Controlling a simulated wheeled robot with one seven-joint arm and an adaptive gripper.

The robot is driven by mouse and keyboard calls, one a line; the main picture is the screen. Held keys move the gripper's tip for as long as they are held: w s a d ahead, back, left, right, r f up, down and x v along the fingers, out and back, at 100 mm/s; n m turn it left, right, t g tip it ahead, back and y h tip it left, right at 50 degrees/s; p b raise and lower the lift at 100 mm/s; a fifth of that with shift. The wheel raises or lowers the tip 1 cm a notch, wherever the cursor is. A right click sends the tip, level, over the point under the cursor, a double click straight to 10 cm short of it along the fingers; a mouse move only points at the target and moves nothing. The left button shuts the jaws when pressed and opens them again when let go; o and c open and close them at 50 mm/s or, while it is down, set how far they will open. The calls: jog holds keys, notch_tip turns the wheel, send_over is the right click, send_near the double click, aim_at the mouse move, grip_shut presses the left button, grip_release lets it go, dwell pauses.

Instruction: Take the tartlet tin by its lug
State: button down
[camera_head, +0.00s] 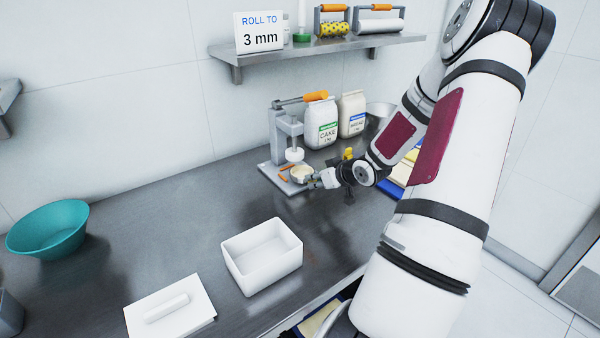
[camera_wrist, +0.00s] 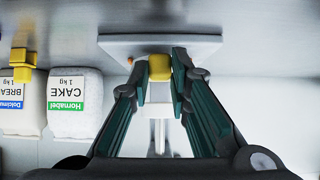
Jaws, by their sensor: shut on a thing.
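The tartlet tin (camera_head: 302,173) is a small, pale round tin at the press, below its white plunger (camera_head: 294,154). My gripper (camera_head: 322,180) reaches it from the right. In the wrist view, my gripper's two fingertips (camera_wrist: 159,88) are closed from both sides on a small yellow piece (camera_wrist: 160,66), which looks like the tin's lug. The fingers hide part of the tin there. The press base (camera_wrist: 200,42) shows behind it, pale and flat. I cannot tell whether the tin rests on the base or is just above it.
The press (camera_head: 282,135) has an orange-gripped lever. Flour bags (camera_head: 321,122) stand behind it. A white open box (camera_head: 263,257), a white lid (camera_head: 170,306) and a teal bowl (camera_head: 48,230) are on the counter. A shelf (camera_head: 315,47) hangs above. The counter left of the press is clear.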

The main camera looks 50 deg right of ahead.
jog(key=shift+s, duration=0.15)
jog(key=shift+s+a+p, duration=0.25)
jog(key=shift+s+p, duration=0.3)
jog(key=shift+s, duration=0.35)
jog(key=shift+s+a+p, duration=0.25)
jog(key=shift+s+p, duration=0.3)
jog(key=shift+s, duration=0.35)
jog(key=shift+s+a+p, duration=0.25)
jog(key=shift+s+p, duration=0.3)
jog(key=shift+s, duration=0.45)
jog(key=shift+s+a+p, duration=0.2)
jog(key=shift+s+p, duration=0.35)
jog(key=shift+s, duration=0.4)
jog(key=shift+r, duration=0.1)
jog(key=shift+r+p, duration=1.05)
jog(key=shift+r, duration=0.1)
jog(key=shift+r, duration=0.1)
